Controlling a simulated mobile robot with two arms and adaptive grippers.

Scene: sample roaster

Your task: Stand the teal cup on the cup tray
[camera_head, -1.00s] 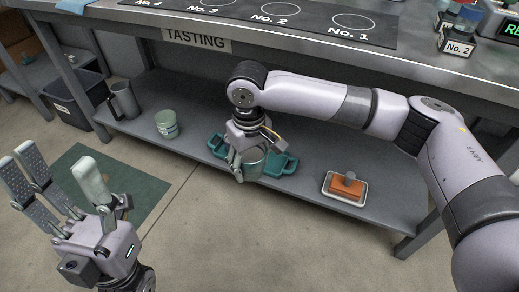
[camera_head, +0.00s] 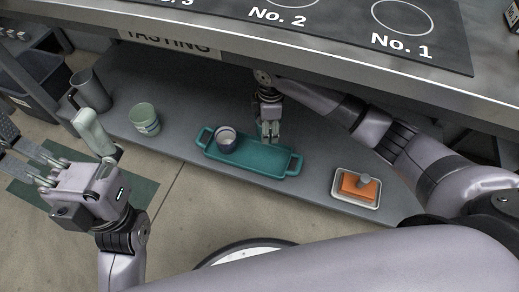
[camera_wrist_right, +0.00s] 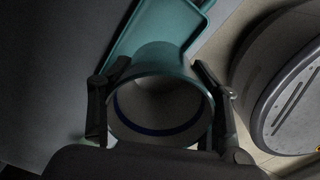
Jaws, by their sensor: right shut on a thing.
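The teal cup (camera_wrist_right: 160,62) is between the two fingers of my right gripper (camera_wrist_right: 158,100) in the right wrist view, its open mouth facing the camera and a dark blue ring inside. In the head view my right gripper (camera_head: 269,136) points down over the far middle part of the teal cup tray (camera_head: 270,163); the cup hardly stands out there. I cannot tell whether it touches the tray. The tray lies on the lower shelf; a part of it also shows in the wrist view (camera_wrist_right: 150,28). My left gripper (camera_head: 58,147) is open and empty at the left.
A grey-blue cup (camera_head: 226,139) stands on the tray's left part. On the shelf (camera_head: 185,95) are a pale green cup (camera_head: 145,119), a grey pitcher (camera_head: 90,90) and a white dish (camera_head: 343,194) with an orange block (camera_head: 358,186). The tasting counter (camera_head: 330,55) overhangs the shelf.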

